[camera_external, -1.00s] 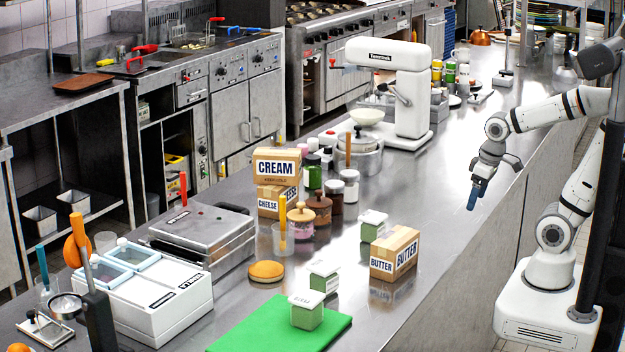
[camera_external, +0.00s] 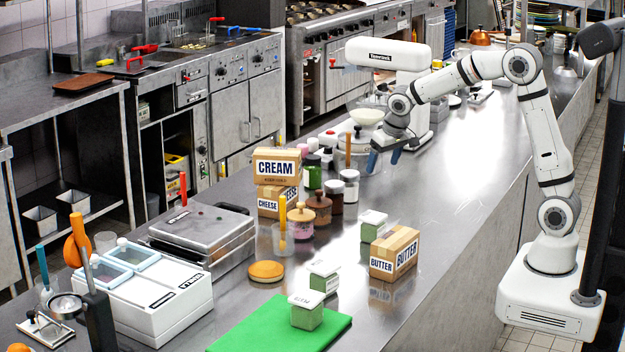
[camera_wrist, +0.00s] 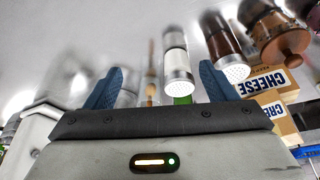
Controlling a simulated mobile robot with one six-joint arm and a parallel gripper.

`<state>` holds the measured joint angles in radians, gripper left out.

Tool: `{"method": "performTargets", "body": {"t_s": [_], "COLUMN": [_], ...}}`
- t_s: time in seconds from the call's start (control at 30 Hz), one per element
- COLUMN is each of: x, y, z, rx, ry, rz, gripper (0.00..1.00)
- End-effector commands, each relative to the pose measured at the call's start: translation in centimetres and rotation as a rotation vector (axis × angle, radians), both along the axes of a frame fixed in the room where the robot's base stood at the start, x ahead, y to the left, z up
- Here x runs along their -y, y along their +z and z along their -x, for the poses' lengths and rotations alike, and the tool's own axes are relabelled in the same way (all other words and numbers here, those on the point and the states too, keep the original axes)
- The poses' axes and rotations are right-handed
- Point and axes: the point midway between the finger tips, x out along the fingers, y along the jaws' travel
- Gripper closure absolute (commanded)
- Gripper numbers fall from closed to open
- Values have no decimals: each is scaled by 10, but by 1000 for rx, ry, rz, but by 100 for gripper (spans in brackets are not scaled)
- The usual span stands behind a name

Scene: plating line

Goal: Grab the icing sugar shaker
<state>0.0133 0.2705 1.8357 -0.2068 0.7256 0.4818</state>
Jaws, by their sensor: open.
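The likely icing sugar shaker (camera_external: 350,187) is a white cylinder with a metal top, standing upright on the counter among jars in the external view. In the wrist view the white shaker (camera_wrist: 175,48), with its perforated metal cap, lies beyond and between my blue fingers. I cannot read a label on it. My gripper (camera_external: 384,161) is open and empty, a little behind and to the right of the shaker, apart from it. In the wrist view the gripper (camera_wrist: 160,70) shows both fingers spread.
A brown shaker (camera_external: 336,198) stands close beside the white one. A green jar (camera_external: 314,177), wooden-lidded jars (camera_external: 318,208) and a cheese box (camera_external: 272,205) crowd the left. The counter to the right is clear.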

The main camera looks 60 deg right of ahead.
Motion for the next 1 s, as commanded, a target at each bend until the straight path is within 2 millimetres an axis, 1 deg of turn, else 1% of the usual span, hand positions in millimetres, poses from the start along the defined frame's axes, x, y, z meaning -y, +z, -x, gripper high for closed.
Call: {"method": "performTargets", "body": {"t_s": [0.03,0.1,0.2,0.3,0.43,0.77,0.9,1.0], "x": [2,5,8,10,11,15,16,18], "y": [-5,-14,-26,-33,-42,-72,-87,-100], "z": [-21,-44,-69,-83,-91,-107,-117,-121], "rx": [5,18,35,45,50,48,48,48], "ry": [-20,-49,-79,-98,-106,-107,-106,-105], "rz": [1,0,1,-1,-1,-2,0,-1], "gripper": [22,22,22,22,22,22,22,22]}}
